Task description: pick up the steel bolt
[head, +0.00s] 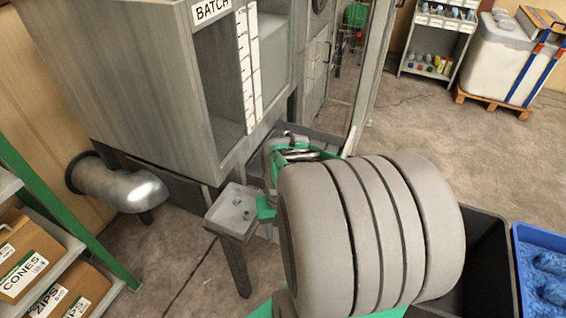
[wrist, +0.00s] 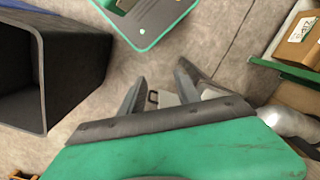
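A small grey metal tray (head: 222,224) stands on a leg in front of the batch machine. Small metal pieces (head: 246,214) lie in it; one may be the steel bolt, but they are too small to tell. My gripper (wrist: 158,82) shows in the wrist view with its two dark fingers spread apart and nothing held between them. Pale grey surfaces, perhaps the tray (wrist: 165,100), show beyond and between the fingers. In the head view my grey ribbed arm hides most of the gripper, and its fingertips cannot be made out for sure.
The batch machine (head: 130,80) rises behind the tray, with a metal pipe (head: 125,188) at its left. A shelf with boxes (head: 28,258) is at the lower left. A black bin (head: 490,250) and a blue crate (head: 520,262) stand at the right. Open floor lies beyond.

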